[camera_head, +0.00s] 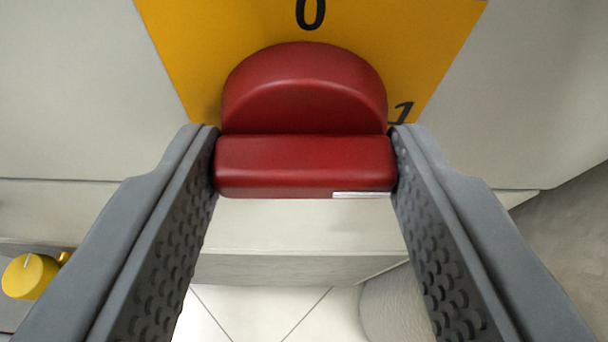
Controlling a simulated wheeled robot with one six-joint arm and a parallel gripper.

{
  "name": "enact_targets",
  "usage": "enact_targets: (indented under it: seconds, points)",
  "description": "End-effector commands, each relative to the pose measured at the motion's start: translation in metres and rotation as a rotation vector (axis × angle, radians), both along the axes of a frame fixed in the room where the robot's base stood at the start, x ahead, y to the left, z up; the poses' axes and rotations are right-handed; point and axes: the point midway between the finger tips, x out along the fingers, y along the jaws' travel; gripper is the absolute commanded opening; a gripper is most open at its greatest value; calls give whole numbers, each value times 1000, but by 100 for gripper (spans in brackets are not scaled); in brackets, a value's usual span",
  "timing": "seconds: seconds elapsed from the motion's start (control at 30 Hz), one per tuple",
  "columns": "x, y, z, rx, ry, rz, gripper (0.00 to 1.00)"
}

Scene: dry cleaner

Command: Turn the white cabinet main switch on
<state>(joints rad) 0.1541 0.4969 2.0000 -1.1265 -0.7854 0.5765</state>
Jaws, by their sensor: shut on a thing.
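The main switch is a red rotary handle (304,168) with a raised bar across a rounded red base. It sits on a yellow plate (200,50) on the white cabinet (70,90). The plate has a black 0 at the top and a black 1 at the right, partly hidden by the handle and finger. The bar lies level in the picture, with a white line at its right end, on the side of the 1. My gripper (305,160) is shut on the bar, one grey finger against each end.
A yellow knob (29,276) with a pale mark is at the lower left, beside my left finger. Pale floor tiles (255,312) and a light rounded object (393,305) show below, between the fingers. A grey surface (570,240) is at the right.

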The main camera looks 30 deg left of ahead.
Motion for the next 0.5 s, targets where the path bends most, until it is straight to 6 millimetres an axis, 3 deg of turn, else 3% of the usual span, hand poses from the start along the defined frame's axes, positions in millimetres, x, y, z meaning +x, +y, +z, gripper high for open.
enact_targets:
  seconds: [0.5]
  points:
    - [0,-1,-1,52,39,-1,24]
